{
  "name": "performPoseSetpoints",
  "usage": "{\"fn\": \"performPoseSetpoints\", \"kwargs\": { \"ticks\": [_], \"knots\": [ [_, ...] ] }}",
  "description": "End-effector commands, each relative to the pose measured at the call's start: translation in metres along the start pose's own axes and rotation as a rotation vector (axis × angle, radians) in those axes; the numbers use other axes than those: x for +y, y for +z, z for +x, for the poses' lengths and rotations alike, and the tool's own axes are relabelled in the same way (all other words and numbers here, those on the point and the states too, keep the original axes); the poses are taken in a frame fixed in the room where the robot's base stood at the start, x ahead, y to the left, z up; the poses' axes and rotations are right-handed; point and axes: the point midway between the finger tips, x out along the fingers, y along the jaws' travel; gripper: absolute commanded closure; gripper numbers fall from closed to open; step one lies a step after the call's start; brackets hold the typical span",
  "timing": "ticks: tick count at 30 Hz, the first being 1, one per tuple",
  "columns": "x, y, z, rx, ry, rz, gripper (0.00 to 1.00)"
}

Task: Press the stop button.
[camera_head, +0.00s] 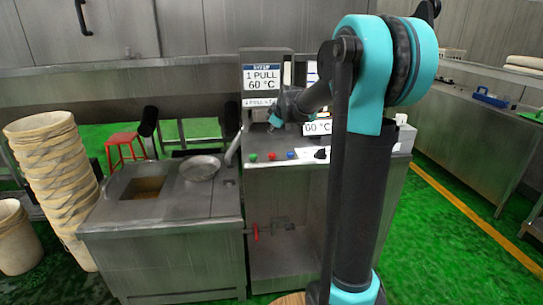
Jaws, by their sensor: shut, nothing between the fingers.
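A row of small buttons sits on the front of the steel machine (272,185): a green button (253,157), a red button (272,156) and a blue button (291,155). No label on the red one is readable. My gripper (270,128) is at the end of my arm, above and behind the button row as seen here, apart from the red button. It is small and dark in the view, shut and empty.
A black knob (320,154) is right of the buttons. A sign (262,78) reads "1 PULL 60 °C". A steel unit with a round pan (200,168) stands left, beside stacked tubs (52,185). My arm hides part of the machine's right side.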

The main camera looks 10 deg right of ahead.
Motion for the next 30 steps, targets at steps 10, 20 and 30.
{"fn": "performPoseSetpoints", "kwargs": {
  "ticks": [10,20,30],
  "knots": [
    [-0.022,0.022,0.03,0.0,0.0,0.0,1.0],
    [-0.038,0.038,0.053,0.0,0.0,0.001,1.0],
    [-0.041,0.041,0.056,0.0,0.0,0.001,1.0]
  ]
}}
